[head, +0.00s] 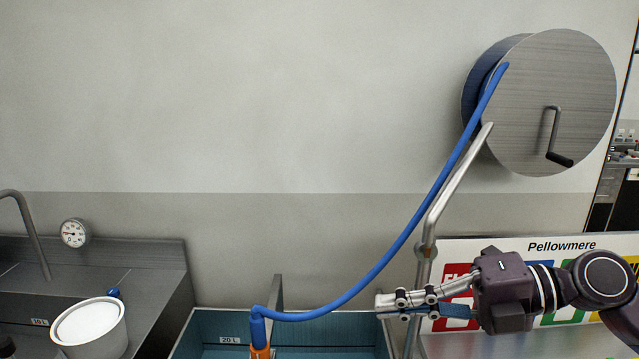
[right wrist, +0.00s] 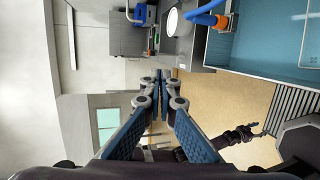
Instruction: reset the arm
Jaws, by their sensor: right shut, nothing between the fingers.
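My right gripper (head: 382,304) comes in from the right in the head view, with its fingers pointing left. The fingers are together and hold nothing. It is in front of the lower part of the upright metal pipe (head: 424,270) and the coloured Pellowmere board (head: 500,246). In the right wrist view the blue-padded fingers of this gripper (right wrist: 160,82) meet at their tips with nothing between them. My left gripper does not show in the head view.
A blue hose (head: 400,240) hangs from the round metal reel (head: 560,90) into the blue-lined basin (head: 320,335), ending in an orange piece (head: 261,352). A white bucket (head: 92,325) stands at the lower left by a dial (head: 74,233). The wall above is bare.

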